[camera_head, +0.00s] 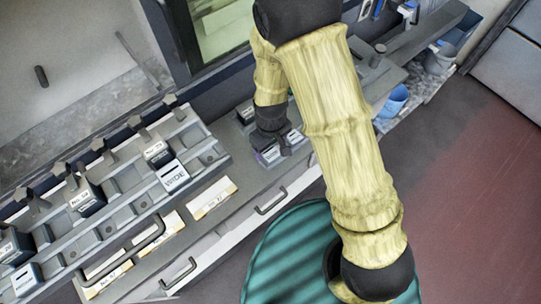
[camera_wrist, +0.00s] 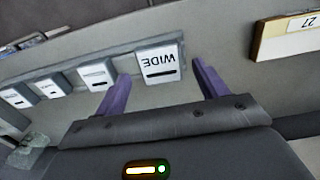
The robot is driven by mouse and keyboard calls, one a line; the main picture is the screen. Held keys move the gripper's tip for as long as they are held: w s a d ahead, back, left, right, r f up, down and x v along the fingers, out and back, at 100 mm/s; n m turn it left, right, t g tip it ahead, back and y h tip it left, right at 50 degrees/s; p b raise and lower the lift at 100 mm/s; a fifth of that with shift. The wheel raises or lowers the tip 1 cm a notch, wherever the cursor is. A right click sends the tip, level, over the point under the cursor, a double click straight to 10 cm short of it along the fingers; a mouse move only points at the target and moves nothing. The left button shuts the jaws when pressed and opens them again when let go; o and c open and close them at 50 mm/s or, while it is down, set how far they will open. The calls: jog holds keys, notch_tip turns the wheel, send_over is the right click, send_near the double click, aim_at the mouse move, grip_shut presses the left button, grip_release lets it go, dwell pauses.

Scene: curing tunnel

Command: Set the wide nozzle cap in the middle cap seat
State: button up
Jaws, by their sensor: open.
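A wide nozzle cap (camera_wrist: 160,63), a white block marked WIDE with a dark slot, sits at the end of a grey strip (camera_wrist: 125,66) in the wrist view. My gripper (camera_wrist: 158,76) is open, with one purple finger on each side of this cap; I cannot tell whether they touch it. In the head view my gripper (camera_head: 284,148) is low over the small cap row beside the bench edge, partly hiding it. A white block marked WIDE (camera_head: 172,176) also stands on the stepped rack (camera_head: 122,178) at left. I cannot make out which place is the middle cap seat.
Several other white-faced caps (camera_wrist: 98,75) line the strip beside the wide one. The rack holds dark labelled blocks (camera_head: 87,198). Yellow-edged label cards (camera_head: 212,198) and drawer handles (camera_head: 271,201) lie along the front. A blue cup (camera_head: 395,100) stands at right.

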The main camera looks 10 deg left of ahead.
aim_at(270, 153)
jog(key=shift+f+b, duration=0.65)
jog(key=shift+f, duration=0.7)
jog(key=c, duration=1.1)
notch_tip(270, 153, up, 6)
jog(key=p, duration=0.5)
notch_tip(270, 153, up, 3)
jog(key=shift+r+p, duration=0.1)
jog(key=shift+p, duration=1.1)
jog(key=shift+w+d, duration=0.1)
